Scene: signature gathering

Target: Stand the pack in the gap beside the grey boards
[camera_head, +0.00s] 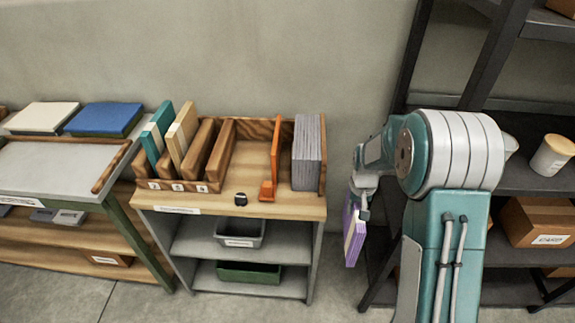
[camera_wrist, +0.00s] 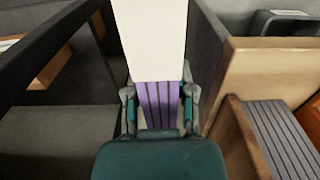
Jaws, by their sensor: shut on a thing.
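My gripper (camera_head: 362,190) is shut on a thin purple and white pack (camera_head: 354,236), which hangs below it to the right of the wooden desk. In the wrist view the pack's purple striped edge (camera_wrist: 158,100) is between the fingers of my gripper (camera_wrist: 159,106), with a broad white face beyond. The grey boards (camera_head: 307,155) stand upright at the right end of the desk rack, and also show in the wrist view (camera_wrist: 281,135). An orange upright divider (camera_head: 275,155) stands left of them, with a narrow gap between. The pack is outside the rack.
Wooden dividers (camera_head: 222,150) with teal and cream packs fill the rack's left part; bare desk lies between them and the orange divider. A small black object (camera_head: 241,199) sits at the front edge. A dark shelf unit (camera_head: 540,180) stands at right.

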